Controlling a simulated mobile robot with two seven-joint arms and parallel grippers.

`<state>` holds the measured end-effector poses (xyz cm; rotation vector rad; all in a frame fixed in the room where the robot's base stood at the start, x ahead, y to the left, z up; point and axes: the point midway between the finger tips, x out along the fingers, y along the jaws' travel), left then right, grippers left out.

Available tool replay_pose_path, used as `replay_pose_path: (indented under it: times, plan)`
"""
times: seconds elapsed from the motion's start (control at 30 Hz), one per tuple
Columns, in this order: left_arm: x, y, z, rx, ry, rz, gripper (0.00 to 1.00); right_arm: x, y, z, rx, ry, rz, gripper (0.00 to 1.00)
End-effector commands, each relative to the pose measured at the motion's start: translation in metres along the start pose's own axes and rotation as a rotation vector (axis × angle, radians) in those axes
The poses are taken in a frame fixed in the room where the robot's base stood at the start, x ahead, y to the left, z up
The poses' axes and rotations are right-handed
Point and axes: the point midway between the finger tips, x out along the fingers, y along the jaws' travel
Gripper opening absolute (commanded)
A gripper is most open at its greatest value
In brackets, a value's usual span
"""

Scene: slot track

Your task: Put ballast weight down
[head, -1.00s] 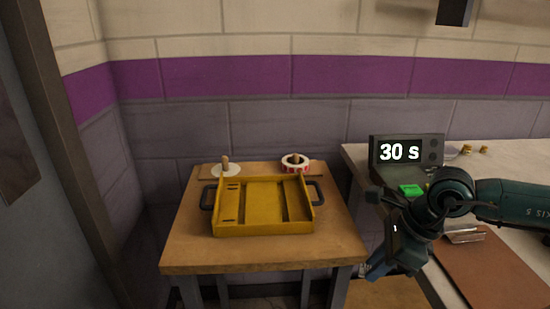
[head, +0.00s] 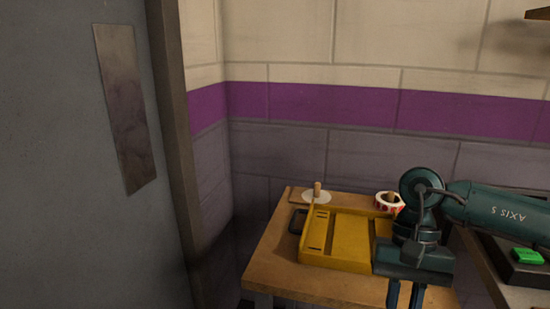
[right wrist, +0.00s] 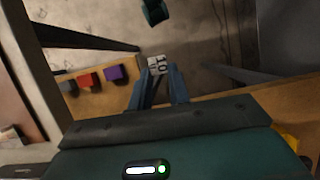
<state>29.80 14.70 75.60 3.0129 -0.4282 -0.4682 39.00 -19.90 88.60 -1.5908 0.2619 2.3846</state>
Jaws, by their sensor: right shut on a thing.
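The ballast weight (right wrist: 158,65), a pale block marked 10, sits between the fingertips of my right gripper (right wrist: 160,82) in the right wrist view. In the head view my right gripper (head: 405,292) points down in front of the wooden table's right side, and its fingertips run out of the picture, so the weight is hidden there. The gripper is shut on the weight. My left gripper is not in view.
A yellow tray (head: 345,242) with a black handle lies on the wooden table (head: 275,262). Behind it are a white disc on a peg (head: 317,195) and a red-and-white roll (head: 387,202). Red (right wrist: 86,80) and purple (right wrist: 113,73) blocks show in the right wrist view.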

Motion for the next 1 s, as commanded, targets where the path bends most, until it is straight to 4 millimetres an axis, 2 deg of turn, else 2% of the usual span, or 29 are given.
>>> replay_pose_path:
  times: [0.23, 0.8, 1.0]
  plan:
    - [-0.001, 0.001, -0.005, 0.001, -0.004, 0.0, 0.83, -0.032, -0.006, 0.008, -0.307, 0.003, 0.128, 0.0]
    - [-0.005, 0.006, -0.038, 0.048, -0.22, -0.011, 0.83, -0.093, -0.006, 0.034, -0.295, -0.002, 0.118, 0.0]
    - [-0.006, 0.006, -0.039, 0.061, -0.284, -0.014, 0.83, -0.103, -0.005, 0.038, -0.295, -0.001, 0.118, 0.0]
